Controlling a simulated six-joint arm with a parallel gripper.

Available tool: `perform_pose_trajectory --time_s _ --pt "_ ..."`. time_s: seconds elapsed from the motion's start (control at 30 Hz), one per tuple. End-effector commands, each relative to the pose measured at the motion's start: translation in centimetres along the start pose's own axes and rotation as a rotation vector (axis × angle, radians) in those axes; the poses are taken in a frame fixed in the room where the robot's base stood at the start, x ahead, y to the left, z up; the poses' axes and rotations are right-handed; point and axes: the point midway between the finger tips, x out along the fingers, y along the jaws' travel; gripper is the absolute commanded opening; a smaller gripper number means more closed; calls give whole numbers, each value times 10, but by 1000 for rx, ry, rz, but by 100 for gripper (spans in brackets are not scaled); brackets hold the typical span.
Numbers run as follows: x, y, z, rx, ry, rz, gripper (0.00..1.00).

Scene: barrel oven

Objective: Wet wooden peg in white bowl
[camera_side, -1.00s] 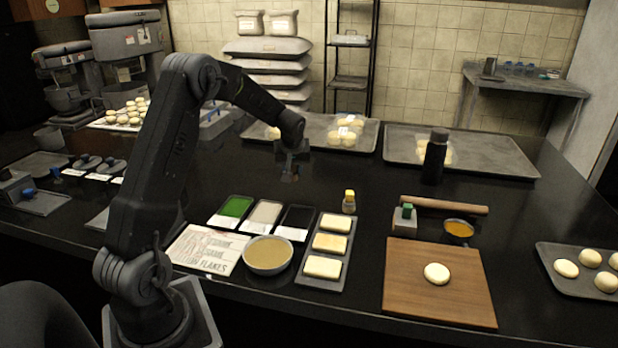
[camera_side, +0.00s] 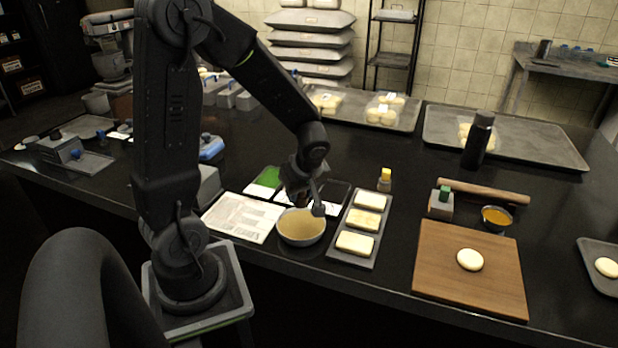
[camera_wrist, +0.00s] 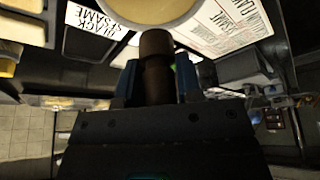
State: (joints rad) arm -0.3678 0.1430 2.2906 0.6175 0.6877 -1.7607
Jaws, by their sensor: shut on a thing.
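The white bowl (camera_side: 287,236) stands on the black counter and holds a tan liquid. Its rim and liquid also show at the top of the camera_wrist view (camera_wrist: 150,8). My gripper (camera_side: 304,203) points down over the bowl's far side. In the camera_wrist view, my gripper (camera_wrist: 158,82) is shut on a brown wooden peg (camera_wrist: 156,48), whose end points toward the bowl. The peg's end appears just short of the bowl's rim in that view. The peg is hard to make out in the side view, so I cannot tell whether it touches the liquid.
A tray with three pale dough blocks (camera_side: 366,220) lies close right of the bowl. A printed sheet (camera_side: 240,218) lies left. A green-filled tray (camera_side: 266,179) and dark tray (camera_side: 336,190) lie behind. A wooden board (camera_side: 450,268) with a dough round is farther right.

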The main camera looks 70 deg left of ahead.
Motion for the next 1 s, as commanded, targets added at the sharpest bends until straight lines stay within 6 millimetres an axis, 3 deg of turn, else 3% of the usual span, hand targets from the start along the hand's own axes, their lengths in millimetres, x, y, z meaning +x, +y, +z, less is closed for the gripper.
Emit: perform_pose_trajectory --time_s 0.6,1.0 --pt "49 0 20 -1 0 -2 12" --pt "54 0 23 -2 -1 0 12"
